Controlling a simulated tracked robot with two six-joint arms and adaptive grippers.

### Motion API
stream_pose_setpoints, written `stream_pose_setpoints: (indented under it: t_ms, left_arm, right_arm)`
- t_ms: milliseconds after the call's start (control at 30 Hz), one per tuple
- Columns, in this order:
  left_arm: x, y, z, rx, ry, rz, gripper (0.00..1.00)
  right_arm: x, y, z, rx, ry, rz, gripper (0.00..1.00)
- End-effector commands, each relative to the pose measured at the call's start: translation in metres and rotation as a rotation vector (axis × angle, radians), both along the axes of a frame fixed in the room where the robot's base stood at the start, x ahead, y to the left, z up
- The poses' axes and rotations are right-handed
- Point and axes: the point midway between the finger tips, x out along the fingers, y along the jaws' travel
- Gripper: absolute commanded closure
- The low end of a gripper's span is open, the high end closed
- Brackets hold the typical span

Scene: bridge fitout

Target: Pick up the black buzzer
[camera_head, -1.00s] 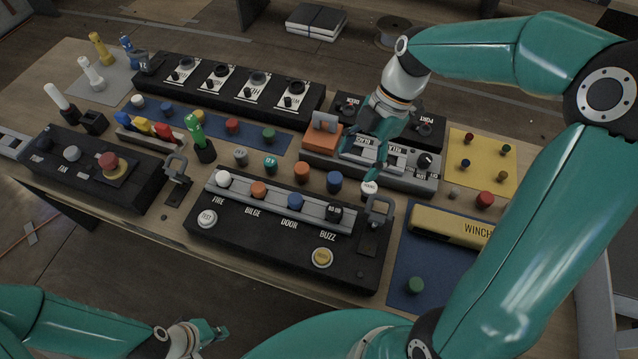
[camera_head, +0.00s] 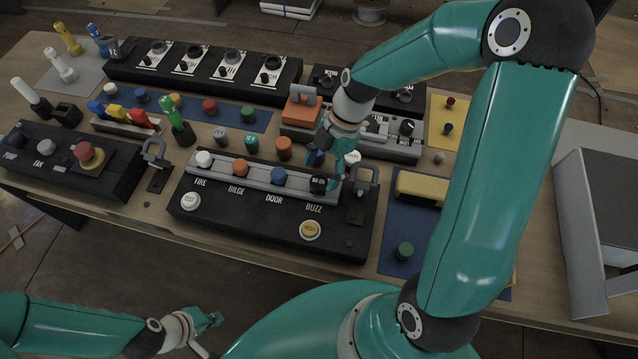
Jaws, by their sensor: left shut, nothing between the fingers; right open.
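The black buzzer (camera_head: 318,184) is a small black knob with pale lettering on top. It stands at the right end of the grey rail (camera_head: 217,174) on the black panel, above the BUZZ label. My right gripper (camera_head: 325,175) is open and points down right at the buzzer, with its fingers close around or just above it. I cannot tell whether they touch it. My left gripper (camera_head: 213,319) is shut and empty, low in the view, in front of the table's near edge.
White, orange and blue knobs share the rail to the left. A latch-like grey handle (camera_head: 363,182) stands close on the right of the buzzer. Behind are loose knobs, including an orange one (camera_head: 283,148), and a grey switch box (camera_head: 402,150).

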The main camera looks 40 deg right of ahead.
Motion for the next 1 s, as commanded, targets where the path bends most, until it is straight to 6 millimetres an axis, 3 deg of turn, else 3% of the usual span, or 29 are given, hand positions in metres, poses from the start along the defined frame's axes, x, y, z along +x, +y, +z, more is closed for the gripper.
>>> stream_pose_setpoints:
  t_ms: [200,567,933,1000]
  left_arm:
    - [0.0,0.0,-0.017,0.0,0.0,0.0,1.0]
    - [0.0,0.0,-0.018,0.0,0.0,0.0,1.0]
    - [0.0,0.0,-0.018,0.0,0.0,0.0,1.0]
    - [0.0,0.0,-0.018,0.0,0.0,0.0,1.0]
  right_arm:
    - [-0.001,0.007,-0.034,0.001,0.002,0.002,0.28]
    - [0.0,0.011,-0.039,0.0,0.001,0.001,0.3]
    - [0.0,0.011,-0.039,0.0,0.0,0.002,0.91]
    - [0.0,0.011,-0.039,0.0,0.0,0.002,0.93]
